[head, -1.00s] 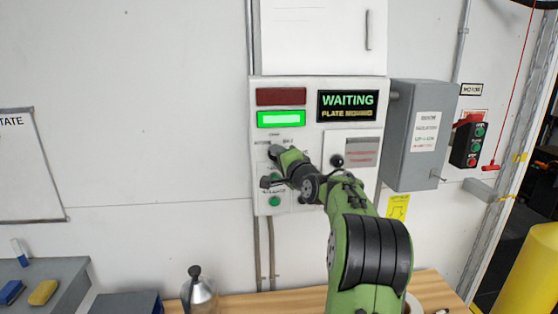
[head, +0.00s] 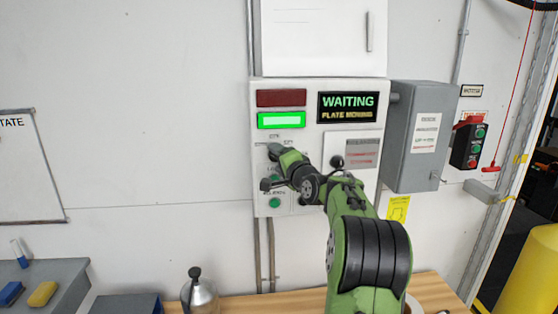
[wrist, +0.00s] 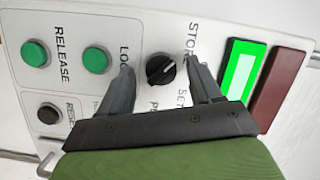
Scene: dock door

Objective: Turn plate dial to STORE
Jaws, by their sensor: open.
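The plate dial (wrist: 161,69) is a round black knob on the white control panel (wrist: 75,20). In the wrist view it has STORE above it to the right, SET below to the right and LOCK partly covered to the left. I cannot tell for sure which label its pointer faces. My gripper (wrist: 160,67) is open, with one finger on each side of the dial; whether they touch it is unclear. In the head view my gripper (head: 270,167) is at the panel's left side and hides the dial.
A lit green lamp (head: 281,120) sits under a dark red one (head: 281,98). Green buttons (wrist: 35,53) and a black RESET button (wrist: 48,112) are nearby. A grey box (head: 416,137) stands right of the panel.

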